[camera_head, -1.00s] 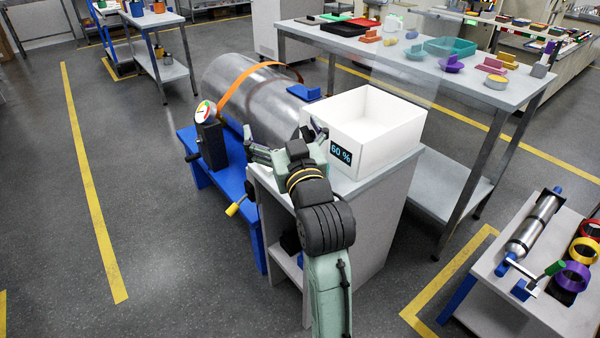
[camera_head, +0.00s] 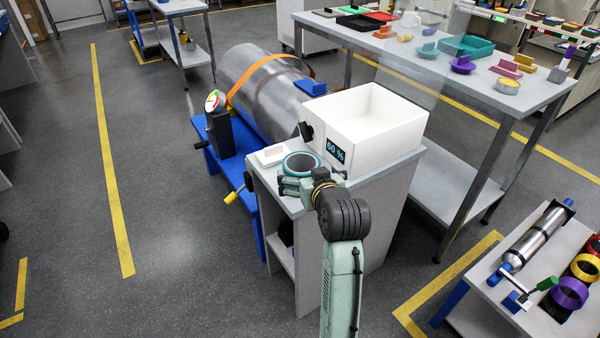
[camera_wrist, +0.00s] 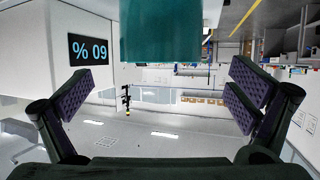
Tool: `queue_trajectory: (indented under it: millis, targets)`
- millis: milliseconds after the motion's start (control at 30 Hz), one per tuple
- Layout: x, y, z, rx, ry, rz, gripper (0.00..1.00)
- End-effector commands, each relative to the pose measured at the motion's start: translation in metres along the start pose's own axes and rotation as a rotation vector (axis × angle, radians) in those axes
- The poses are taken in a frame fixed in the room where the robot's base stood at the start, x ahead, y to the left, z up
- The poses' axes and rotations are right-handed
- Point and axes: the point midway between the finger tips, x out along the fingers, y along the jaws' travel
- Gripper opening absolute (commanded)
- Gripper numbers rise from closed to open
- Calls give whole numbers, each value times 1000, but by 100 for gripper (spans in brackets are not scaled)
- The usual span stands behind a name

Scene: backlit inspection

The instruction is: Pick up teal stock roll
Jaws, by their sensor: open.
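In the wrist view the roll (camera_wrist: 160,32) is a teal block at the top middle, beyond and between the two spread fingers of my gripper (camera_wrist: 168,85). The gap between the fingers is empty. Contact with the roll cannot be told from the head view.
A white open box (camera_head: 373,122) with a "60 %" display (camera_head: 335,151) stands close right of the roll. A small pale tray (camera_head: 271,155) lies to its left. A blue stand with a dial gauge (camera_head: 214,101) and a large metal cylinder (camera_head: 265,85) are behind.

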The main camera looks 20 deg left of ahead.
Motion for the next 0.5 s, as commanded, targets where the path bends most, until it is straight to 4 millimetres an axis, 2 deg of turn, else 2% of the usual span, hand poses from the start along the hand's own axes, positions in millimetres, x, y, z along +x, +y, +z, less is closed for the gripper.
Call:
queue_trajectory:
  millis: [100,267,500]
  targets:
    - [14,0,-1,-1,-1,-1,100]
    - [25,-1,-3,-1,0,-1,100]
    - [60,-2,-7,-2,-1,-1,100]
